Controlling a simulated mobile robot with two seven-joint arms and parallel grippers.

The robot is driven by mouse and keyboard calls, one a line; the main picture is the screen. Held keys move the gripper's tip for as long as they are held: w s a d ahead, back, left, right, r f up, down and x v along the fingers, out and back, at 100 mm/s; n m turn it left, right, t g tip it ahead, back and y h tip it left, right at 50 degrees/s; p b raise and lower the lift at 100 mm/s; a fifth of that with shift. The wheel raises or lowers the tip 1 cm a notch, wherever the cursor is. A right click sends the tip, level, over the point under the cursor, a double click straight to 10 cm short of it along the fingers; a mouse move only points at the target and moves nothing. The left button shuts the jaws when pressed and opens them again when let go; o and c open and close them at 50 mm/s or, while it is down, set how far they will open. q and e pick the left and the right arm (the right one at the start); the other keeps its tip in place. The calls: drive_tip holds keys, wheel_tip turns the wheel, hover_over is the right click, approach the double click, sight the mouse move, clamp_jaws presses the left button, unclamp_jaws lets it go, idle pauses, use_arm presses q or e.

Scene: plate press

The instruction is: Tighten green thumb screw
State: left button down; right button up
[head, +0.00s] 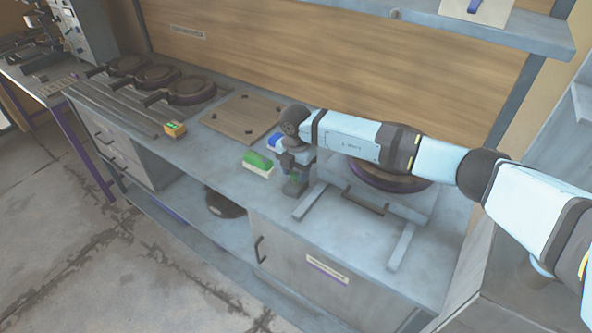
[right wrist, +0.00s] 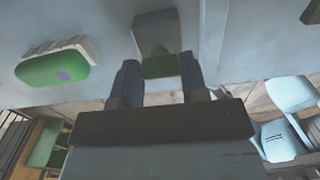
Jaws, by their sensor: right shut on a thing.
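The green thumb screw (right wrist: 160,64) shows in the right wrist view between the two fingers of my right gripper (right wrist: 158,82), at the end of a grey block. My right gripper (head: 294,181) is shut on it, with one finger on each side. In the head view the gripper points down at the left side of the press (head: 408,203), and a bit of green shows between its fingers. The press has a round dark plate on top, partly hidden by my right arm. My left gripper is not in view.
A green-topped brush (head: 259,161) lies just left of my right gripper, with a blue one (head: 274,142) behind it. A wooden board (head: 240,119), a small yellow and green block (head: 175,130) and several round pans (head: 190,88) are farther left. A shelf (head: 470,27) hangs above.

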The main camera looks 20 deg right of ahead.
sight(296, 172)
drive_tip(key=o, duration=0.9)
drive_tip(key=shift+r, duration=0.1)
wheel_tip(296, 172, up, 14)
drive_tip(key=shift+f+b, duration=0.15)
drive_tip(key=shift+b, duration=0.35)
